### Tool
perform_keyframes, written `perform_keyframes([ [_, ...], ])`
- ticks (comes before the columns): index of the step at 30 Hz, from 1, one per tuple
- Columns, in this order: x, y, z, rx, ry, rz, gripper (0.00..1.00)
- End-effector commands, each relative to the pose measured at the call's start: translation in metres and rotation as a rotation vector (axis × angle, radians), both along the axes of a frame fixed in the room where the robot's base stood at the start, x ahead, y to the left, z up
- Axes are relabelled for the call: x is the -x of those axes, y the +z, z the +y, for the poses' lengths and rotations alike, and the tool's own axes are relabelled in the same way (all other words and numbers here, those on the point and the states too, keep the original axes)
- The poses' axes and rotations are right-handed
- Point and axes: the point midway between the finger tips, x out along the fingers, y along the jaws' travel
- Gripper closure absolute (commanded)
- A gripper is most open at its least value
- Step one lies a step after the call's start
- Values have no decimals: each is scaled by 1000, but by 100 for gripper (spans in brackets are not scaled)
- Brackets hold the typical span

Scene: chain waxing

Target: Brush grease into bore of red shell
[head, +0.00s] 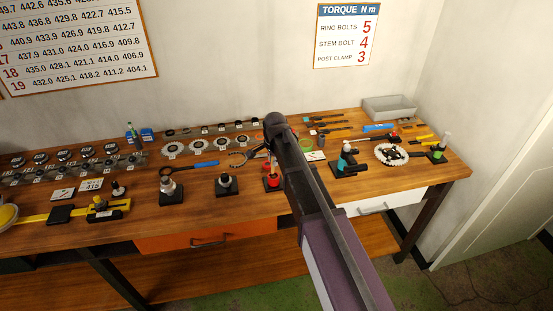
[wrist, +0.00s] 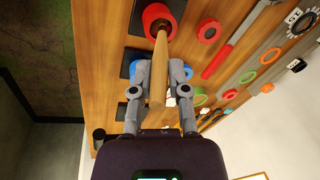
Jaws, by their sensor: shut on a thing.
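The red shell (head: 272,183) stands upright on a black base at the front middle of the bench. It shows at the top of the wrist view (wrist: 151,12), straight beyond my fingers. My gripper (wrist: 159,68) is shut on the brush's pale wooden handle (wrist: 159,65). The handle runs away from me and its far end overlaps the shell. The bristle end is not clear, so I cannot tell whether it is inside the bore or above it. In the head view my arm hides most of my gripper and the brush.
Black bases with metal parts (head: 227,184) stand left of the shell. A blue-handled tool (head: 190,169) lies behind them. Teal fittings (head: 346,160) stand to the right, with a chainring (head: 392,154) and a grey bin (head: 389,107) beyond. Some bare wood lies between items.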

Motion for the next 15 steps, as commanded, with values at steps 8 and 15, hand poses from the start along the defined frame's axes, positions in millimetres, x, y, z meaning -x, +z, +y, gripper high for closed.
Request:
perform_keyframes([
  [8,6,1,5,0,0,0,100],
  [15,6,1,5,1,-1,-1,100],
])
